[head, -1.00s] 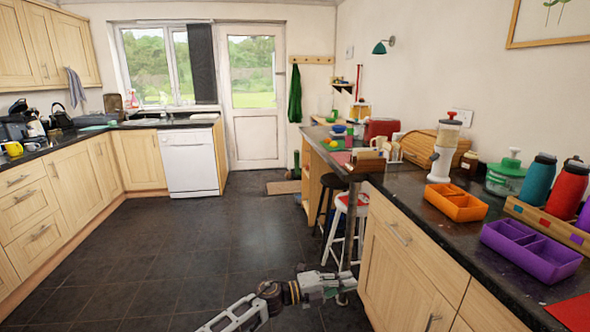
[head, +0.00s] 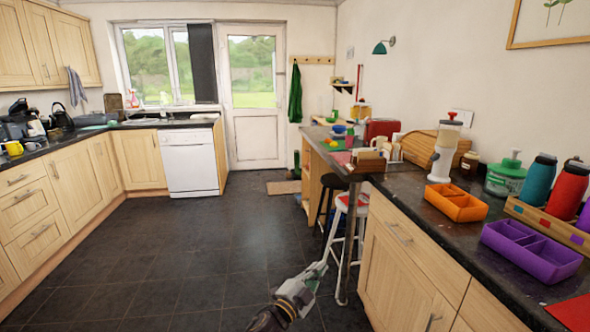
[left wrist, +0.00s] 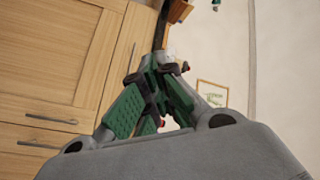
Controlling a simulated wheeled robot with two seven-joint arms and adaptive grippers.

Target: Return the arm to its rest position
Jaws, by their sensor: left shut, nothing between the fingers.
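My left gripper (head: 321,266) shows low in the middle of the head view, above the dark floor and left of the counter's cabinet front. Its fingers are together and empty, pointing up and to the right, near the stool legs in the picture. In the left wrist view the green-padded fingers (left wrist: 160,66) reach up past wooden cabinet doors, with nothing between them. My right gripper is in neither view.
A white-topped stool (head: 347,235) and a black stool (head: 328,205) stand at the counter's end. The right counter holds an orange tray (head: 455,203), a purple tray (head: 530,250) and bottles. The tiled floor (head: 190,250) to the left is clear.

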